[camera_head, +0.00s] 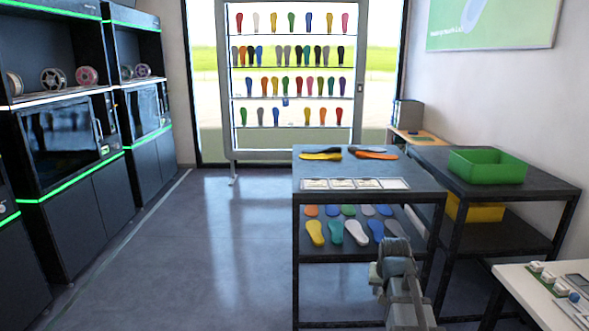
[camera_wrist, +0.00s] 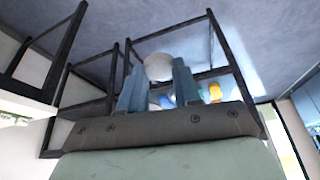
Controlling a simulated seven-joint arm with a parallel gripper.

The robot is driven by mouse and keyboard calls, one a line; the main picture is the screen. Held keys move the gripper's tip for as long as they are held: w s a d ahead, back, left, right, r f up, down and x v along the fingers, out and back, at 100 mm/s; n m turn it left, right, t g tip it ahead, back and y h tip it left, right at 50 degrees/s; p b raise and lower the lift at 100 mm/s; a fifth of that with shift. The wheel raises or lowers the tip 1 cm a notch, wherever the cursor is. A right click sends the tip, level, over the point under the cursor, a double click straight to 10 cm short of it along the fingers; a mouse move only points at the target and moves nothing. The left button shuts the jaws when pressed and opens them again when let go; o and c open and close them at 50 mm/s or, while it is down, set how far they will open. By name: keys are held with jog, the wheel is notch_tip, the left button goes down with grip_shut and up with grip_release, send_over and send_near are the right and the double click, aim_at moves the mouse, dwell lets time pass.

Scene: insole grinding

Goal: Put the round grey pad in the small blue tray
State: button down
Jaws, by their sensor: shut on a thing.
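In the wrist view my gripper (camera_wrist: 158,76) has its two blue-grey fingers closed on the round grey pad (camera_wrist: 158,66). The pad looks like a pale disc held between the fingertips, clear of any surface. In the head view part of my arm shows at the lower middle right, in front of the dark shelf table; the pad cannot be made out there. I cannot make out the small blue tray in either view.
A dark two-level table (camera_head: 370,181) holds insoles on top and below. A green bin (camera_head: 487,166) stands on another dark table, with a yellow bin (camera_head: 480,209) underneath. A white table (camera_head: 520,287) with small items is at lower right. Floor at left is clear.

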jog(key=s+a+f+n, duration=0.2)
jog(key=s+a, duration=0.1)
jog(key=a, duration=0.6)
jog(key=w+d+r, duration=0.1)
jog(key=w+d, duration=0.1)
jog(key=d, duration=1)
jog(key=w+d+r, duration=0.1)
jog(key=d, duration=1)
jog(key=s+d+r, duration=0.1)
jog(key=s+d, duration=0.2)
jog(key=d, duration=0.9)
jog(key=s+d+r, duration=0.2)
jog(key=d, duration=0.9)
jog(key=s+d+r, duration=0.1)
jog(key=s+d, duration=0.6)
jog(key=d, duration=0.4)
jog(key=s+d+r, duration=0.1)
jog(key=s+d, duration=0.7)
jog(key=d, duration=0.3)
jog(key=s+d, duration=2)
jog(key=s, duration=0.2)
jog(key=shift+y, duration=0.4)
jog(key=shift+d+f, duration=0.1)
jog(key=shift+f, duration=4.85)
